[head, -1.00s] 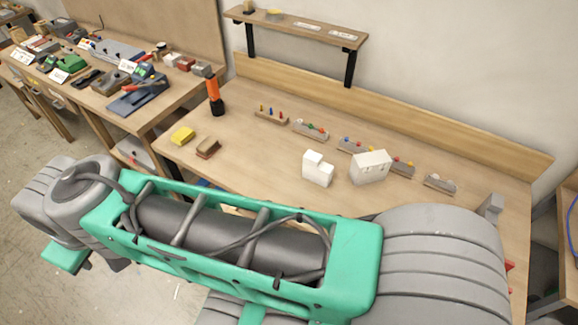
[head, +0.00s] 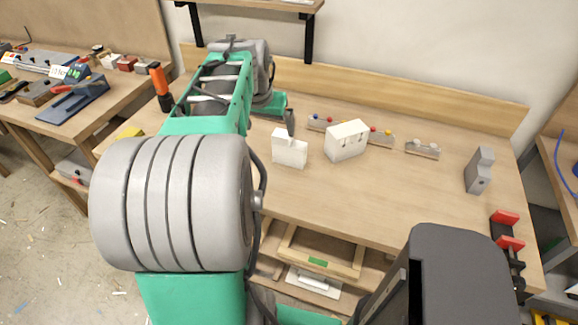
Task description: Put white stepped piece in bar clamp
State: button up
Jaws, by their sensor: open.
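The white stepped piece (head: 290,153) stands upright on the workbench, left of a larger white block. My gripper (head: 290,123) is at the piece's upper back edge, with one dark finger showing just above it. It is open; the arm hides much of it, and I cannot tell whether it touches the piece. The bar clamp (head: 508,245), with red jaws and a dark bar, is at the right front edge of the bench.
The white block (head: 346,140) stands close to the right of the piece. A grey upright block (head: 480,170) is near the right end. Small peg racks (head: 422,148) line the back. The bench middle (head: 400,190) is clear. An open drawer (head: 320,250) is below the front edge.

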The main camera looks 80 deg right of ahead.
aim_at(290, 146)
jog(key=shift+m, duration=0.6)
jog(key=s, duration=0.1)
jog(key=s+d+f, duration=0.2)
jog(key=s, duration=0.1)
jog(key=p+x, duration=0.1)
jog(key=x, duration=1)
jog(key=shift+d+p, duration=0.15)
jog(key=shift+p, duration=0.2)
jog(key=shift+r, duration=0.1)
jog(key=c, duration=1.5)
